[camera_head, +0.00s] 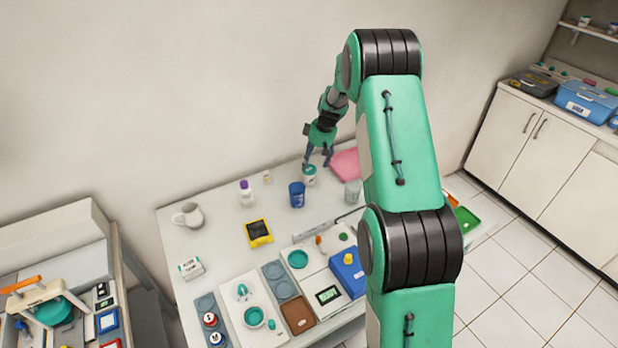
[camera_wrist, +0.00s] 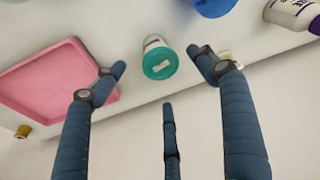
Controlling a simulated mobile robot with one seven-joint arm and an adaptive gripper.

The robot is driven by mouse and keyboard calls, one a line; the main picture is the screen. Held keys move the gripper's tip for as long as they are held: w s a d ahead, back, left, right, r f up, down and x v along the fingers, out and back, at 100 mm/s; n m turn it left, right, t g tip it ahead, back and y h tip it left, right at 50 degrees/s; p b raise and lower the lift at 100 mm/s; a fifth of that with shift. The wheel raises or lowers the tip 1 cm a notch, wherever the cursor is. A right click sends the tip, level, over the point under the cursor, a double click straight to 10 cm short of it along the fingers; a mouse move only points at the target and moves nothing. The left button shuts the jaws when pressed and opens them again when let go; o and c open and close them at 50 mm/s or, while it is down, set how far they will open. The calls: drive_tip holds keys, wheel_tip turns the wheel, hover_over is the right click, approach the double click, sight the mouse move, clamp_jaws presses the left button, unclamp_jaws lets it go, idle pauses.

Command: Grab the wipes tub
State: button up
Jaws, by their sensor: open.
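The wipes tub, a small white tub with a teal lid, stands upright near the back of the white table; I take the teal-lidded tub (camera_head: 309,176) to be it. Nothing is held, and I cannot tell whether any finger touches the tub.
A pink tray (camera_head: 345,163) lies right of the tub. A blue cup (camera_head: 297,195) stands close in front-left, and a purple-capped bottle (camera_head: 246,193) farther left. A clear glass (camera_head: 352,191) stands to the right. The wall (camera_head: 180,90) is close behind.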

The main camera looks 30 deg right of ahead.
sight(309, 168)
drive_tip(key=shift+x, duration=0.95)
drive_tip(key=shift+b+x, duration=0.65)
drive_tip(key=shift+x, duration=1.95)
drive_tip(key=shift+w+a, duration=0.1)
drive_tip(key=shift+w, duration=0.05)
drive_tip(key=shift+r, duration=0.1)
drive_tip(key=c, duration=1.3)
drive_tip(key=shift+r, duration=0.1)
